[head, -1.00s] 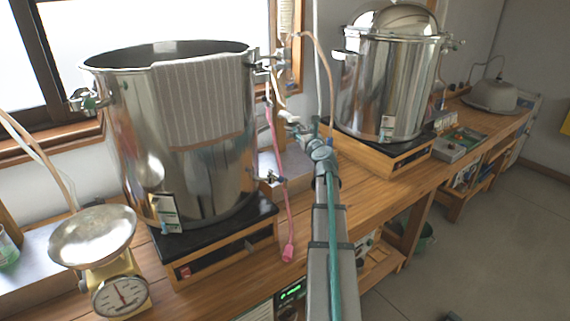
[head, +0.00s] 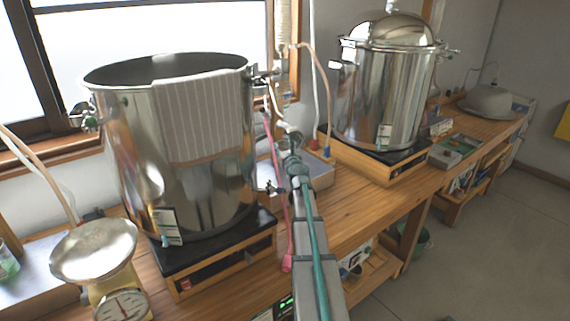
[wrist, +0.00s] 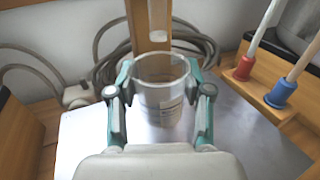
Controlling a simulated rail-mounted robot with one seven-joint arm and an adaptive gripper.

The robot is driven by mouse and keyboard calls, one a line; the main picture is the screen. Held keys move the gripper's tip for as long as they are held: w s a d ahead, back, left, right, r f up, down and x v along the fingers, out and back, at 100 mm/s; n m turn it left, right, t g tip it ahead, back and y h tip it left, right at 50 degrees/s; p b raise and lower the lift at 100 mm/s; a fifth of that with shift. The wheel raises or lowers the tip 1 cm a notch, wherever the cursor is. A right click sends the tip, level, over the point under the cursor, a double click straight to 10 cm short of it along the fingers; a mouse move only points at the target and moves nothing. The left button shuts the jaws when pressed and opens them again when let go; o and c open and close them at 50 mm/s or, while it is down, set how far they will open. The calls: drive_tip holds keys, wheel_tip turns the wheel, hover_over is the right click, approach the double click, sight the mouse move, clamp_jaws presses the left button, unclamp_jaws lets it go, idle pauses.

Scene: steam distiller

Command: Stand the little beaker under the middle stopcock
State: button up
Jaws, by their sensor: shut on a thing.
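In the wrist view my gripper (wrist: 160,88) is shut on a small clear beaker (wrist: 160,105). The beaker is roughly upright, with a finger on each side, over a flat grey metal surface (wrist: 85,140). A pale glass tube end (wrist: 158,22) hangs in front of a wooden post, just beyond the beaker's rim. In the head view my gripper (head: 292,140) is small, between the two steel pots, and the beaker is hard to make out there. I cannot tell which fitting is the middle stopcock.
A large open steel pot (head: 130,160) stands left of my arm; a lidded pot (head: 375,100) stands at the right back. A scale (head: 95,250) is at the front left. Red (wrist: 243,68) and blue (wrist: 281,92) tube ends sit right of the beaker. Coiled grey hose (wrist: 115,65) lies behind it.

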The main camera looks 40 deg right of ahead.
drive_tip(key=shift+f+b, duration=1.2)
drive_tip(key=shift+f, duration=1.1)
drive_tip(key=shift+f, duration=0.2)
drive_tip(key=o, duration=1.1)
drive_tip(key=shift+o, duration=0.2)
drive_tip(key=shift+r, duration=0.1)
drive_tip(key=shift+r, duration=0.2)
drive_tip(key=v, duration=1.2)
